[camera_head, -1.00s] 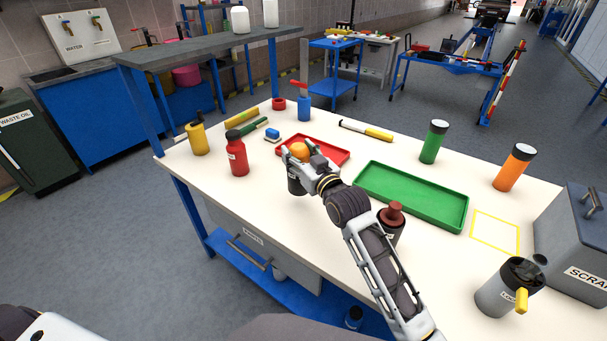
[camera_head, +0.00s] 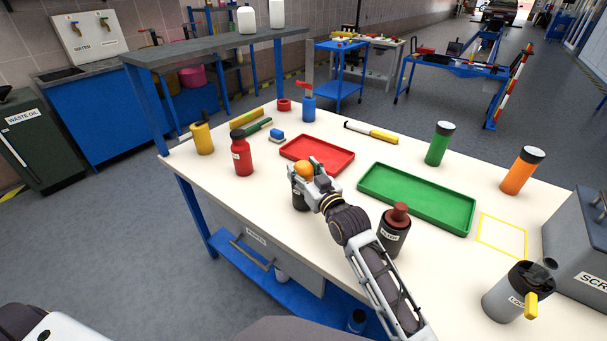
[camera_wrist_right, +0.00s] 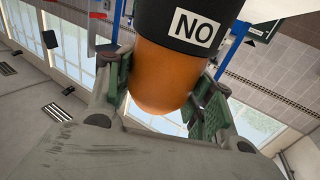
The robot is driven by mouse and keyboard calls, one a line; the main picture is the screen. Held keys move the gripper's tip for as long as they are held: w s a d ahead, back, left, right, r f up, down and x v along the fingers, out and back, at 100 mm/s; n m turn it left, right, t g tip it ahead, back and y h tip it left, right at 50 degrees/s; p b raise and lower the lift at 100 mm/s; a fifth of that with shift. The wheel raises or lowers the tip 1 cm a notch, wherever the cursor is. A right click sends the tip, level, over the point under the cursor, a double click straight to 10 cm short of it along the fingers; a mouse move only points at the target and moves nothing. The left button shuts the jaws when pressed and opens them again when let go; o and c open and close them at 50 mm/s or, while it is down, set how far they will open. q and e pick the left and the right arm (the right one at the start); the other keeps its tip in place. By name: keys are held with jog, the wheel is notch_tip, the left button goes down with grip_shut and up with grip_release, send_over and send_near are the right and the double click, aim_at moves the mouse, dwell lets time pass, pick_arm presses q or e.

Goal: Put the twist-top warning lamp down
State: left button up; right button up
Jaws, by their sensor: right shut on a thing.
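The twist-top warning lamp has an orange dome (camera_head: 303,168) and a black body (camera_head: 299,200) with a pale label. My right gripper (camera_head: 305,178) is shut on its orange dome, and the lamp hangs dome up under the hand. In the right wrist view, the orange dome (camera_wrist_right: 165,75) sits between the two green-padded fingers, with the black body and a "NO" label beyond it. The lamp is over the near part of the white table, in front of the red tray (camera_head: 330,166). I cannot tell whether its base touches the tabletop. My left gripper is not in view.
A dark bottle with a brown top (camera_head: 395,232) stands close to my right forearm. The green tray (camera_head: 415,200) lies right of the hand, and a red bottle (camera_head: 242,155) stands to the left. The table between red bottle and lamp is bare.

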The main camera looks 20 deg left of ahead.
jog(key=shift+f, duration=0.25)
jog(key=o, duration=1.6)
jog(key=shift+f, duration=0.15)
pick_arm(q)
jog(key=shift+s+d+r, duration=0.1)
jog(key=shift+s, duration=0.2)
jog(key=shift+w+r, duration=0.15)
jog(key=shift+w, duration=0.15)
pick_arm(e)
jog(key=shift+r, duration=0.2)
jog(key=shift+s+d, duration=0.3)
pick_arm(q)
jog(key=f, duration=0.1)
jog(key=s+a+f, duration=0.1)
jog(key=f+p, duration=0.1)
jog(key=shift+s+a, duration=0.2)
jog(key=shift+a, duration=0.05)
pick_arm(e)
jog(key=v, duration=1.1)
